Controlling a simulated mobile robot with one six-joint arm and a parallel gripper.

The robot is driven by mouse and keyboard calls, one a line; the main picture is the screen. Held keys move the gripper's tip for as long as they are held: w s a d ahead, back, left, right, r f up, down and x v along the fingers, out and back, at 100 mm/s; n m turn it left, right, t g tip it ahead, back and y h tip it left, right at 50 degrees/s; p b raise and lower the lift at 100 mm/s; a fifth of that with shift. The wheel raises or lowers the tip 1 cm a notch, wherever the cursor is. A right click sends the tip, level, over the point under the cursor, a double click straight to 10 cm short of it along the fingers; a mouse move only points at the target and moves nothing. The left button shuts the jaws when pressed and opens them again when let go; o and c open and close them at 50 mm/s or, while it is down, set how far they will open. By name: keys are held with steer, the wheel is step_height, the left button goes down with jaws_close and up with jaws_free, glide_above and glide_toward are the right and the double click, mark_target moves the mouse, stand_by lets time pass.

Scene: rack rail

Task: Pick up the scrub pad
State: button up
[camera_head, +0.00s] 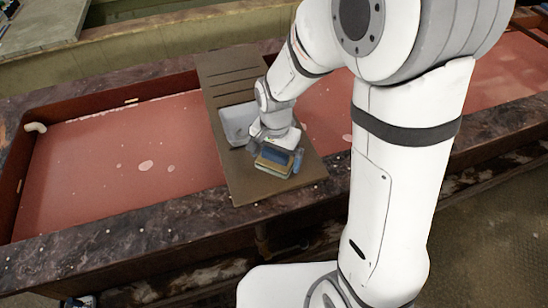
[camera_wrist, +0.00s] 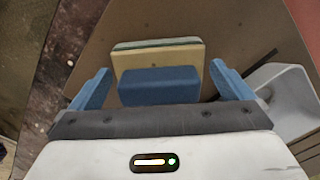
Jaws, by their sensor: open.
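The scrub pad (camera_head: 272,166) looks like a pale yellow slab with a dark green layer and a blue block on top. It lies on the near part of a brown board (camera_head: 250,190). In the wrist view the pad (camera_wrist: 155,58) shows ahead, with its blue block between my fingers. My gripper (camera_head: 277,155) is over the pad, its blue fingers spread on either side (camera_wrist: 159,72). There is a gap between each finger and the blue block, so nothing is held. My gripper hides part of the pad in the head view.
A pale grey tray (camera_head: 236,122) stands on the board just behind and left of my gripper; it shows close to the right finger in the wrist view (camera_wrist: 282,98). The board bridges a trough with a red floor (camera_head: 110,150) and dark stone edges (camera_head: 130,232).

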mark_target(275, 152)
steer(key=shift+c, duration=0.6)
steer(key=c, duration=0.8)
steer(key=shift+r, duration=0.15)
step_height(275, 152, up, 10)
steer(key=shift+s+f+b, duration=0.1)
steer(key=shift+b, duration=0.3)
steer(key=o, duration=0.5)
steer(key=shift+c, duration=1.4)
